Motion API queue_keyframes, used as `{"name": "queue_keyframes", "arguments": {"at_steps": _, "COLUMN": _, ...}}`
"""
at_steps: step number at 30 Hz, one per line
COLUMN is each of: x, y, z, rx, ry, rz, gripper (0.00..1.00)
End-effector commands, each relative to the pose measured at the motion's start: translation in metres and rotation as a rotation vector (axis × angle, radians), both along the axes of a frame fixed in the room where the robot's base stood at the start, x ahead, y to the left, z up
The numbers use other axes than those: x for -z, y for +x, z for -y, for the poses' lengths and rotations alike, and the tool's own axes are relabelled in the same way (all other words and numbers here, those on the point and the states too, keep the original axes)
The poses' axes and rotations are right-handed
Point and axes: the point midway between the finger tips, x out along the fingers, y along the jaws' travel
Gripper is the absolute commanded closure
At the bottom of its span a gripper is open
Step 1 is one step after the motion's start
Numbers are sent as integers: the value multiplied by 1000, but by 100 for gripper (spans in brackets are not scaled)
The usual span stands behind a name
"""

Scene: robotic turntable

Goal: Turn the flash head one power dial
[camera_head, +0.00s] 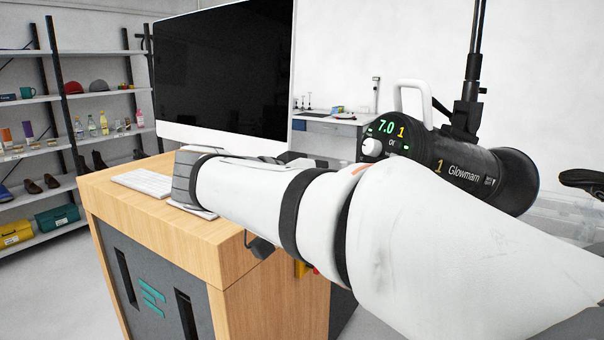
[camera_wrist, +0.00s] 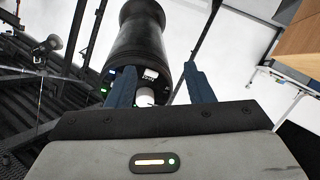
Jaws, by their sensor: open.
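The flash head one (camera_head: 480,172) is a black cylinder marked "1 Glowmam", with a green 7.0 and a yellow 1 on its rear panel. Its power dial (camera_head: 372,148) is a white knob on that panel, left of the "or" mark. In the wrist view the flash head (camera_wrist: 140,35) points away beyond my gripper (camera_wrist: 158,68). The white dial (camera_wrist: 146,98) shows between the two blue-grey fingers, closer to the left one. The fingers are apart and empty; I cannot tell whether either touches the housing.
A wooden desk (camera_head: 240,243) with a monitor (camera_head: 225,70) and keyboard (camera_head: 143,182) stands at left. A white handle (camera_head: 414,88) rises from the flash head, and a black stand (camera_head: 470,100) holds it. Shelves (camera_head: 50,145) line the left wall.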

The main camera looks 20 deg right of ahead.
Motion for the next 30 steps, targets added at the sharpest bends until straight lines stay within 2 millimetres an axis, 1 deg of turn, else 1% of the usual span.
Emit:
{"name": "queue_keyframes", "arguments": {"at_steps": 1, "x": -9, "y": 5, "z": -9, "rx": 22, "ry": -58, "rz": 101, "gripper": 53}}
{"name": "queue_keyframes", "arguments": {"at_steps": 3, "x": -29, "y": 7, "z": -17, "rx": 53, "ry": -121, "rz": 229, "gripper": 53}}
{"name": "queue_keyframes", "arguments": {"at_steps": 6, "x": -47, "y": 7, "z": -25, "rx": 79, "ry": -175, "rz": 351, "gripper": 53}}
{"name": "queue_keyframes", "arguments": {"at_steps": 9, "x": -56, "y": 7, "z": -26, "rx": 91, "ry": -200, "rz": 407, "gripper": 53}}
{"name": "queue_keyframes", "arguments": {"at_steps": 11, "x": -58, "y": 7, "z": -21, "rx": 94, "ry": -204, "rz": 416, "gripper": 53}}
{"name": "queue_keyframes", "arguments": {"at_steps": 14, "x": -59, "y": 9, "z": -7, "rx": 96, "ry": -204, "rz": 415, "gripper": 53}}
{"name": "queue_keyframes", "arguments": {"at_steps": 21, "x": -59, "y": 14, "z": 29, "rx": 97, "ry": -202, "rz": 413, "gripper": 53}}
{"name": "queue_keyframes", "arguments": {"at_steps": 25, "x": -58, "y": 17, "z": 42, "rx": 95, "ry": -203, "rz": 412, "gripper": 53}}
{"name": "queue_keyframes", "arguments": {"at_steps": 30, "x": -57, "y": 18, "z": 49, "rx": 93, "ry": -202, "rz": 411, "gripper": 53}}
